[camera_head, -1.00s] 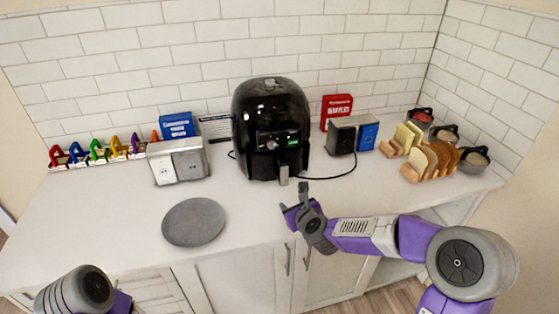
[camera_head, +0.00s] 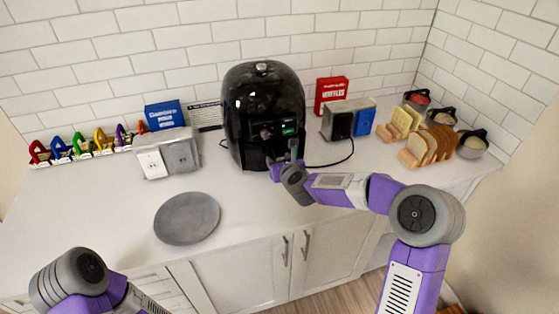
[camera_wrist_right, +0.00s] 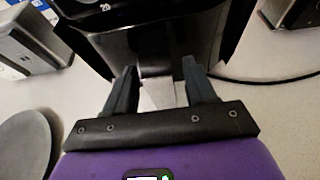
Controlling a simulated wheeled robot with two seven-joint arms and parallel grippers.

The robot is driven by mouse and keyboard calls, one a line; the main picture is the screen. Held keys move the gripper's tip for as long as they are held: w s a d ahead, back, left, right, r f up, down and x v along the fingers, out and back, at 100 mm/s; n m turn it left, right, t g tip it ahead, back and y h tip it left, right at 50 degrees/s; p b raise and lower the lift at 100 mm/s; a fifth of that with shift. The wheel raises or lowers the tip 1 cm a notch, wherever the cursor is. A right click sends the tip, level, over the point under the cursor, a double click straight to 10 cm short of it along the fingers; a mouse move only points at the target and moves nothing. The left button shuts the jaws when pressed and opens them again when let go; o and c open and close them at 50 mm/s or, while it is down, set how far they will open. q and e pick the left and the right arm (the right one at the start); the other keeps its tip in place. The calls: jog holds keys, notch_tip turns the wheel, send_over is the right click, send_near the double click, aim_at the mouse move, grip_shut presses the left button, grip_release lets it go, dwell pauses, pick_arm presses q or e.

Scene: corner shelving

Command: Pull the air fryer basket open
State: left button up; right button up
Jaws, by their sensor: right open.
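The black air fryer (camera_head: 262,95) stands on the counter against the back wall, its lit panel facing me. Its basket front (camera_wrist_right: 160,45) fills the top of the right wrist view and looks closed. My right gripper (camera_head: 284,155) is at the lower front of the fryer and partly covers it. In the right wrist view its two dark fingers (camera_wrist_right: 160,70) are apart, one on either side of the light grey basket handle (camera_wrist_right: 160,95). I cannot tell whether they touch it. My left arm shows at the bottom left; its gripper is out of view.
A round grey plate (camera_head: 187,218) lies on the counter at left front. A silver toaster-like box (camera_head: 167,154) stands left of the fryer, another appliance (camera_head: 340,120) right. A black cable (camera_head: 335,162) curves over the counter. Bread slices (camera_head: 430,145) stand at the right.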

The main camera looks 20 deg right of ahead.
jog(key=shift+w, duration=0.1)
grip_shut()
dwell(0.4)
